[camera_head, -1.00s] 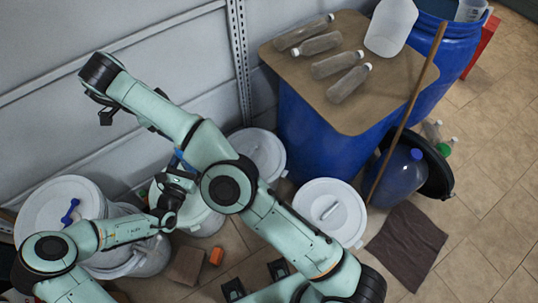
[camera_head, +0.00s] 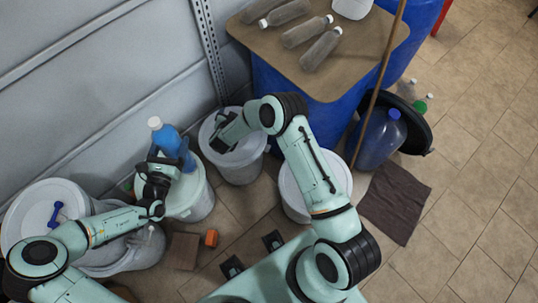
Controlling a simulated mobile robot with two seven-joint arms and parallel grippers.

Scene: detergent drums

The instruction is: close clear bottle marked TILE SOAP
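A bottle holding blue liquid with a white top (camera_head: 172,142) stands roughly upright at a white bucket (camera_head: 190,205) left of centre; any marking on it is unreadable. My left gripper (camera_head: 163,163) is at the bottle's lower side, overlapping it in the view. Whether its fingers are shut on it cannot be seen. My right gripper (camera_head: 222,132) is to the right of the bottle, over another white bucket (camera_head: 240,168), apart from the bottle. Its finger opening is unclear. Several clear bottles (camera_head: 305,32) with white caps lie on a brown board, with no readable labels.
The brown board (camera_head: 350,75) covers a blue drum (camera_head: 320,115), with a wooden stick (camera_head: 381,80) leaning beside it. A dark basin (camera_head: 418,125) and a blue jug (camera_head: 382,138) stand on the right. A brown cloth (camera_head: 397,203) lies on open floor. The wall is close behind.

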